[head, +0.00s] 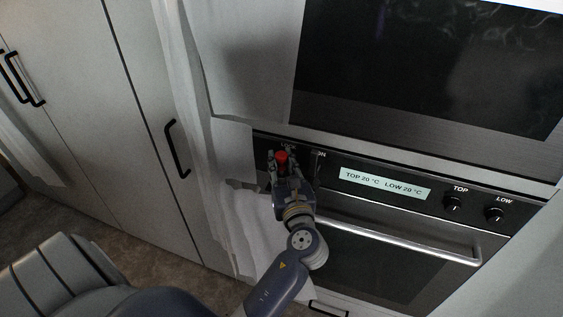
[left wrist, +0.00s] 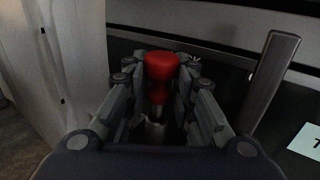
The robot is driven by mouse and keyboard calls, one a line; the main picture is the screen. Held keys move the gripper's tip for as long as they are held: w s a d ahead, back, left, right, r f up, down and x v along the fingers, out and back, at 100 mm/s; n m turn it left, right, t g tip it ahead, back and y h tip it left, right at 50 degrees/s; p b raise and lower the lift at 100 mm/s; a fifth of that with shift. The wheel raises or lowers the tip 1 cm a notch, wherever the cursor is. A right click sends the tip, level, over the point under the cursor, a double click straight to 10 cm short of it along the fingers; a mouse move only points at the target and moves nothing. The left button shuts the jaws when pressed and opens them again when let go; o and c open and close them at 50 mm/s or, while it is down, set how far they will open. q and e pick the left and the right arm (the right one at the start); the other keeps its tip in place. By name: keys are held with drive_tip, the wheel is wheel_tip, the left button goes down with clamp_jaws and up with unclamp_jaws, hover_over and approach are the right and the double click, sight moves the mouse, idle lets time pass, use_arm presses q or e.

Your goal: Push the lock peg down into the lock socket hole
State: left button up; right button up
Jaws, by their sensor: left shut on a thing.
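The lock peg (head: 282,157) has a red knob on top, and it stands in front of the black oven panel under a partly covered label. In the left wrist view the red knob (left wrist: 161,68) sits between the fingers, with a narrower red neck and a metal shaft below it. My left gripper (head: 284,165) is shut on the peg, one finger on each side. My right gripper is in neither view.
A dark lever (head: 317,163) marked ON stands close to the right of my gripper; it also shows in the wrist view (left wrist: 270,80). The display (head: 385,184), two knobs and the oven handle (head: 400,236) lie further right. A pale cloth (head: 190,120) hangs at left.

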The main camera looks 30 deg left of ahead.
use_arm(q)
drive_tip(key=shift+f+b, duration=0.35)
drive_tip(key=shift+f, duration=0.25)
drive_tip(key=o, duration=1)
drive_tip(key=shift+s, duration=0.1)
drive_tip(key=shift+o, duration=0.3)
drive_tip(key=shift+s+a, duration=0.1)
drive_tip(key=shift+f, duration=0.1)
drive_tip(key=shift+s+d+f, duration=0.15)
drive_tip(key=shift+s+d, duration=0.1)
drive_tip(key=shift+d, duration=0.15)
drive_tip(key=v, duration=0.6)
drive_tip(key=shift+s+r, duration=0.3)
drive_tip(key=shift+r, duration=0.05)
